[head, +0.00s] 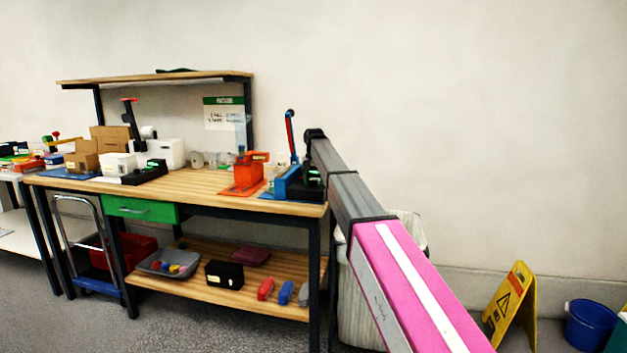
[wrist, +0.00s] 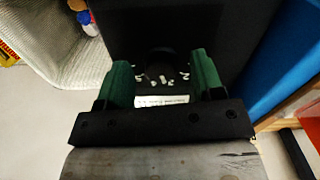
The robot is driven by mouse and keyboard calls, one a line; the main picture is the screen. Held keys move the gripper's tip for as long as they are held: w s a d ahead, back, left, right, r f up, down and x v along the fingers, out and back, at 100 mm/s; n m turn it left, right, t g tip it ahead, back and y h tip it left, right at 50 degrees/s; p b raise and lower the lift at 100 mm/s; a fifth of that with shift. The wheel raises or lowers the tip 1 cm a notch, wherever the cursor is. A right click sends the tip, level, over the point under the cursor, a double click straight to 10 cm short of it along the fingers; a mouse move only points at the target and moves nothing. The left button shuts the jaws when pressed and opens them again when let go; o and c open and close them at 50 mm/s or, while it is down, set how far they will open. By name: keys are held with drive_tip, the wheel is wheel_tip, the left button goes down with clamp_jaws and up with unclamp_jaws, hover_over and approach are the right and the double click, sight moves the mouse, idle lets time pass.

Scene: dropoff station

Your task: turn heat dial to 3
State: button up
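A dark dial (wrist: 159,60) sits on a black panel (wrist: 185,25) in the wrist view. Small white marks curve below it, too small to read surely, with a white label (wrist: 160,101) under them. The dial's pointer setting cannot be made out. My gripper (wrist: 160,72) has its two green fingers apart, one on each side of the dial, with dark gaps between fingers and dial. In the head view, a blue and black device (head: 290,184) with an upright lever stands at the table's right end.
An orange device (head: 246,176) stands left of the blue one on the wooden workbench (head: 205,184). A white bin (head: 411,226) stands by the bench's right end, partly behind my arm. A yellow floor sign (head: 511,300) and blue bucket (head: 590,325) are at right.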

sight(313, 181)
drive_tip(key=shift+a, duration=0.1)
wheel_tip(313, 181, up, 11)
drive_tip(key=shift+s, duration=0.2)
idle(0.4)
drive_tip(key=shift+f, duration=0.1)
